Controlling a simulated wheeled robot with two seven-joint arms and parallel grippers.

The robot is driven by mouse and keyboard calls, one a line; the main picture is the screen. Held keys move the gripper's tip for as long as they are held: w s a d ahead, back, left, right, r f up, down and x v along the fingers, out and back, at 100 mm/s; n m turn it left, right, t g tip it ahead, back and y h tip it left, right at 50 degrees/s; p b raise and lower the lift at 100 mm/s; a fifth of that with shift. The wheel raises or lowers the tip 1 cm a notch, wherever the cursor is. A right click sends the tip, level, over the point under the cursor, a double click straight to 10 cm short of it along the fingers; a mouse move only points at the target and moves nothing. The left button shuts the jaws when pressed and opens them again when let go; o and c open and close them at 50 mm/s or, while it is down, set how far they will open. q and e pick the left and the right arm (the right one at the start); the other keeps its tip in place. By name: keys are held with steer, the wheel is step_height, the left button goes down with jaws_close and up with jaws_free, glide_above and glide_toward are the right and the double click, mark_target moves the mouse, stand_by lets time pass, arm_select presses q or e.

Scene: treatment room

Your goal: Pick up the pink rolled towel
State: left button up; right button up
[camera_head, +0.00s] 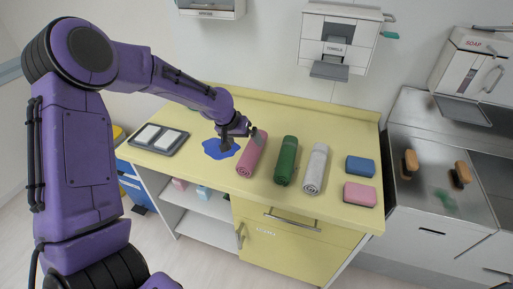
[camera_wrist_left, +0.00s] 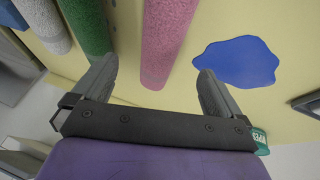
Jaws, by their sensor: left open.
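The pink rolled towel (camera_head: 252,155) lies on the yellow counter, left of a green rolled towel (camera_head: 286,161) and a grey rolled towel (camera_head: 315,169). My left gripper (camera_head: 239,134) is at the pink towel's upper left side in the head view. In the left wrist view, its two fingers (camera_wrist_left: 156,85) are spread wide, and the pink towel (camera_wrist_left: 164,40) runs between them in the picture with a gap on each side. I cannot tell how high the fingers are above the counter. My right gripper is not in view.
A blue puddle-like patch (camera_head: 221,148) lies just left of the pink towel. A dark tray with white pads (camera_head: 159,139) is farther left. Blue (camera_head: 360,167) and pink (camera_head: 359,194) blocks lie on the right. The counter front (camera_head: 220,177) is clear.

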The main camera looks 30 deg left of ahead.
mark_target(248, 149)
arm_select(q)
steer(key=shift+w+f, duration=0.15)
steer(key=shift+f, duration=0.75)
steer(key=p+x, duration=0.2)
steer(key=x, duration=0.3)
steer(key=shift+f, duration=0.3)
steer(key=shift+d, duration=0.1)
steer(key=c, duration=1.2)
steer(key=shift+r, duration=0.1)
